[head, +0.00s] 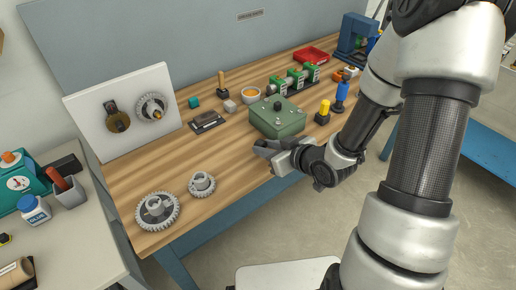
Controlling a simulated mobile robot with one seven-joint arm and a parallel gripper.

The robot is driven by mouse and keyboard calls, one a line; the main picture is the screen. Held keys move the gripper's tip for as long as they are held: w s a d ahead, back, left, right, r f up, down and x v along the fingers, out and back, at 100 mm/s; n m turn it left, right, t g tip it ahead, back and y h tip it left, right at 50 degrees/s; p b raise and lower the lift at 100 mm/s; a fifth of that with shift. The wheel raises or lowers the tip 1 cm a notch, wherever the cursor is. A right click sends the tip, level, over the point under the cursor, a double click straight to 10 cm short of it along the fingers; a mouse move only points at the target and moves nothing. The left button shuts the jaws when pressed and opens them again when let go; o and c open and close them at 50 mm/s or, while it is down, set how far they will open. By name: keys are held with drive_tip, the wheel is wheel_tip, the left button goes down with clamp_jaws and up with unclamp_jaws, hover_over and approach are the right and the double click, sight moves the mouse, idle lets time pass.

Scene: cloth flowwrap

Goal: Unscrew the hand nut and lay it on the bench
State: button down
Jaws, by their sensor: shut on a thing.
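My gripper (262,149) is at the bench's front edge, just in front of the green box, pointing left. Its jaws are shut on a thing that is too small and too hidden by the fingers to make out. I cannot pick out the hand nut for certain. A white upright panel (88,119) at the back left carries a toothed gear (152,106) and a brass-coloured disc (118,122) with a dark piece above it. The green box (270,122) has a small dark knob on its top. The wooden bench (235,165) is partly hidden by my arm.
Two loose gears, a large one (157,211) and a smaller one (201,184), lie at the front left.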

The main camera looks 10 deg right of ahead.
drive_tip(key=shift+f, duration=0.15)
drive_tip(key=shift+f+b, duration=0.95)
drive_tip(key=shift+b, duration=0.05)
drive_tip(key=c, duration=1.4)
unclamp_jaws()
drive_tip(key=shift+o, duration=0.2)
